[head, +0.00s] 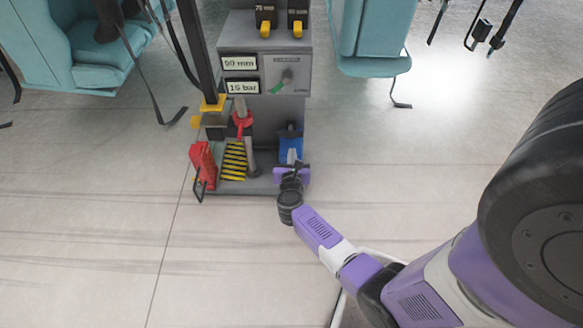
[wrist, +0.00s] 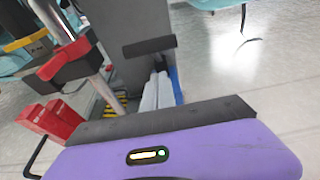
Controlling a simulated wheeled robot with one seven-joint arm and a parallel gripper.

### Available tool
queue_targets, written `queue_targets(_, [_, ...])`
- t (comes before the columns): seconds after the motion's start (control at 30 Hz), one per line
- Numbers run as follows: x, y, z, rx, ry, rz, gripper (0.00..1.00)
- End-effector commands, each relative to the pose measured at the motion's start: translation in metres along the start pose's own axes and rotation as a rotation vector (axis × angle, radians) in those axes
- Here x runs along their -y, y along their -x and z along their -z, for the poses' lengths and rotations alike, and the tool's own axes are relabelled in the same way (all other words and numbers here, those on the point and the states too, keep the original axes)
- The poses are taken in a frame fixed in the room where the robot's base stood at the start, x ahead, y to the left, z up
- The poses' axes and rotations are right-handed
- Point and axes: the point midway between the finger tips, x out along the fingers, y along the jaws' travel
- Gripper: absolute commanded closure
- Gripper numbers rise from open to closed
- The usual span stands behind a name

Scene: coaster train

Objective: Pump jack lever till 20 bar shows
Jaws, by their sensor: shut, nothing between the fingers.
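A grey jack unit (head: 230,22) stands on the floor at the top middle of the head view. Its upper label reads about 90 mm and its lower display (head: 243,87) about 15 or 16 bar; the last digit is hard to read. A slanted grey lever (head: 249,150) with a red collar (head: 242,122) stands at its front; it also shows at the left of the wrist view (wrist: 104,92). My gripper (head: 292,157) is low, right of the lever and apart from it. Its pale fingers (wrist: 160,88) are shut and empty, in front of a blue part (head: 290,146).
A red block (head: 202,162) and a yellow-black striped plate (head: 234,160) sit on the unit's base, left of the lever. Teal seats (head: 372,35) hang on both sides. The floor in front is clear.

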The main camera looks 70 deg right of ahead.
Motion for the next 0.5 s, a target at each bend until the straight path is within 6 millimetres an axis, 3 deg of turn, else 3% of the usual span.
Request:
queue_targets(0.2, [-0.001, -0.018, -0.022, 0.002, -0.001, -0.001, 1.0])
queue_targets(0.5, [0.0, -0.024, -0.028, 0.001, 0.0, -0.001, 1.0])
